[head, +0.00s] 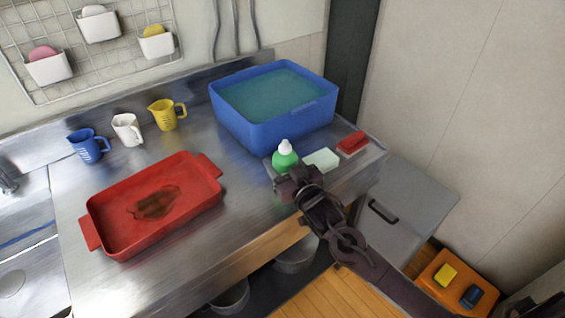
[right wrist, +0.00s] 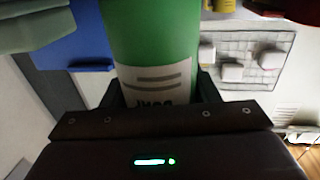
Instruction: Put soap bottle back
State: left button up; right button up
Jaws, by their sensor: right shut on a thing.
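The soap bottle (head: 285,160) is green with a white cap. It stands at the front right of the steel counter, beside a pale green sponge. My right gripper (head: 296,178) reaches it from the front and is shut on it. In the right wrist view the bottle (right wrist: 152,45) fills the middle between the fingers, with its white label facing the camera. The bottle's lower part is hidden by the gripper in the head view, so I cannot tell whether it touches the surface. My left gripper is not in view.
A blue basin of water (head: 255,130) stands just behind the bottle. The pale sponge (head: 322,159) and a red brush (head: 352,143) lie to its right. A stained red tray (head: 205,200) lies to the left. Blue, white and yellow jugs (head: 165,116) stand near the wall.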

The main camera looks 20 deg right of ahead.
jog(key=shift+f, duration=0.1)
jog(key=o, duration=1.2)
jog(key=shift+f, duration=0.1)
jog(key=shift+r, duration=0.2)
jog(key=s, duration=0.4)
jog(key=s+d+b, duration=0.1)
jog(key=s, duration=0.3)
jog(key=s+d, duration=0.1)
jog(key=s, duration=0.2)
jog(key=shift+s+d, duration=0.15)
jog(key=shift+s, duration=0.25)
